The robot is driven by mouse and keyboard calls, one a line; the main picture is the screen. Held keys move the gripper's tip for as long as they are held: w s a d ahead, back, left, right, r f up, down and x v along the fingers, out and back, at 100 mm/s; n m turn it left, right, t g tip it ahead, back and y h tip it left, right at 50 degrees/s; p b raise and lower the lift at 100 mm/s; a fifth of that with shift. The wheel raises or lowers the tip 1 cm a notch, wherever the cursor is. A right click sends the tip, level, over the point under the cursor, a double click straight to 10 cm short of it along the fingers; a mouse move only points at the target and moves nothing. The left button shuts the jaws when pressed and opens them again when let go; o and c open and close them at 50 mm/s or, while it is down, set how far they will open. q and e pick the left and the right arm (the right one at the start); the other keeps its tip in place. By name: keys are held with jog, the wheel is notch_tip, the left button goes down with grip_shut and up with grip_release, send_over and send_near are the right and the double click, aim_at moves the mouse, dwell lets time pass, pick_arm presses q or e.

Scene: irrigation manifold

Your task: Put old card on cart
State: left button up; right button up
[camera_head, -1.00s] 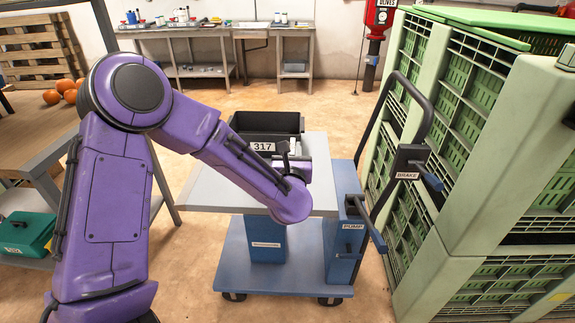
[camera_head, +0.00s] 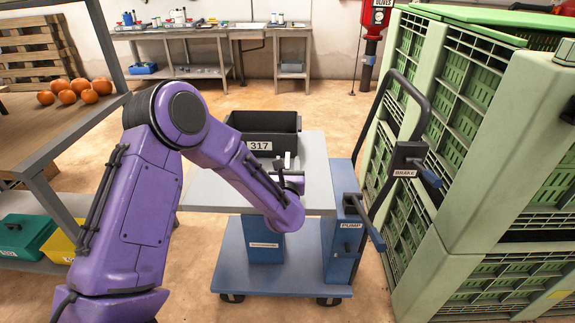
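A blue cart (camera_head: 205,192) with a light grey top stands in the middle. A black bin (camera_head: 277,121) sits at the back of its top, with a white card or label (camera_head: 259,146) reading 317 on its front. I cannot tell whether this is the old card. My purple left arm reaches over the cart top. Its gripper (camera_head: 288,163) is just in front of the bin, right of the 317 label, and partly hidden by my wrist. I cannot make out its finger gap or anything held. My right gripper is not in view.
Green crates (camera_head: 500,140) are stacked close on the right, beside the cart's black handle with its BRAKE lever (camera_head: 410,160). A wooden bench (camera_head: 50,125) with oranges is on the left. Workbenches line the back wall. Floor between is clear.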

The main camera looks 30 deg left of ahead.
pick_arm(q)
jog(key=shift+r, duration=0.2)
jog(key=b+v, duration=0.1)
jog(key=v, duration=1.1)
jog(key=s+f+m+g+h, duration=0.2)
jog(key=s+f+m, duration=0.1)
jog(key=f+m, duration=0.35)
jog(key=s+d+f+m+g+h, duration=0.1)
jog(key=s+f+m, duration=0.3)
jog(key=f+m, duration=0.25)
jog(key=s+f+m+g+h, duration=0.2)
jog(key=s+f+m, duration=0.1)
jog(key=f+m, duration=0.35)
jog(key=s+f+m+g, duration=0.3)
jog(key=s+f+m, duration=0.3)
jog(key=s+m, duration=0.2)
jog(key=s+f+m+g+h, duration=0.1)
jog(key=s+f+m+g, duration=0.3)
jog(key=s+f+m, duration=0.2)
jog(key=s+a+m, duration=0.1)
jog(key=s+m, duration=0.1)
jog(key=s, duration=0.2)
jog(key=shift+s, duration=0.35)
